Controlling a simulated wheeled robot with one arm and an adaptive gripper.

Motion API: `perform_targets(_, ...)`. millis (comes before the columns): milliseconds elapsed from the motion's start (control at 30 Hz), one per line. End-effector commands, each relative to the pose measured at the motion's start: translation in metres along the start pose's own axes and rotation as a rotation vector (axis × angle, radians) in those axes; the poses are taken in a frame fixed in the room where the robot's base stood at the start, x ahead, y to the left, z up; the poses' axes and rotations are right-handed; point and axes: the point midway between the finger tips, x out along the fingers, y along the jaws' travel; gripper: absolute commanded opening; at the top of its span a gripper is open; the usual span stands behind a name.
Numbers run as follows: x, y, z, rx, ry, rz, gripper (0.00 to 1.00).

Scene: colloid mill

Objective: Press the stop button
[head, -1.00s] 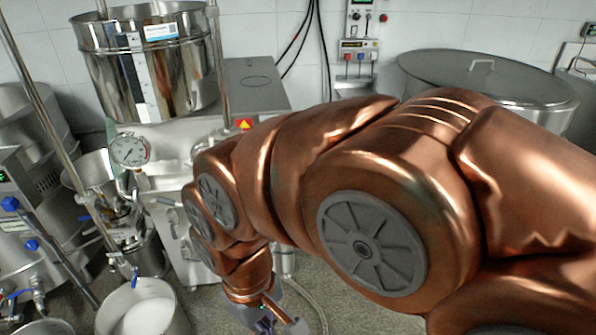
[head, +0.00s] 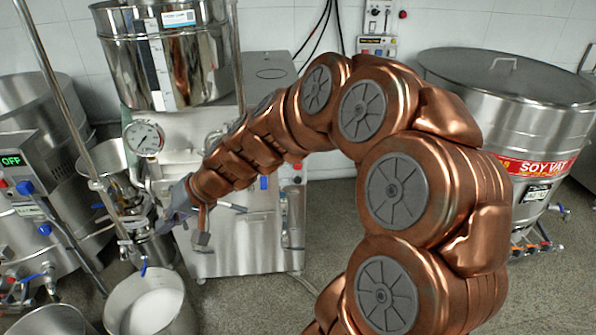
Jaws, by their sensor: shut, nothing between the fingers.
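My gripper (head: 172,214) is grey, at the end of my copper-coloured arm. It is shut and empty, beside the pipes and valves in front of the steel colloid mill (head: 231,255), left of the mill's front face. A small red button (head: 297,166) shows at the right of the mill's front, just beside my arm, with small dark and blue controls near it. My gripper is to its left and lower, apart from it. My arm hides part of the mill's front. No label reading stop is legible, so I cannot tell which button it is.
A tall steel hopper (head: 205,50) stands over the mill. A bucket of white liquid (head: 118,290) is below. The soy vat (head: 540,125) is at right. Wall boxes (head: 378,46) hang behind. Open floor lies centrally.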

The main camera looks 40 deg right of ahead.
Motion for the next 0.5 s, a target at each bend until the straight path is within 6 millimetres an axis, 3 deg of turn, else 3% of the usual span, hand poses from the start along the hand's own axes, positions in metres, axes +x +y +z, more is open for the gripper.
perform_targets(33, 0.003, 0.016, -0.026, 0.055, 0.062, -0.02, 0.0)
perform_targets(200, -0.007, 0.073, -0.103, 0.207, 0.27, -0.047, 0.0)
perform_targets(400, -0.029, 0.165, -0.163, 0.399, 0.473, -0.017, 0.0)
perform_targets(500, -0.041, 0.218, -0.18, 0.497, 0.557, 0.014, 0.0)
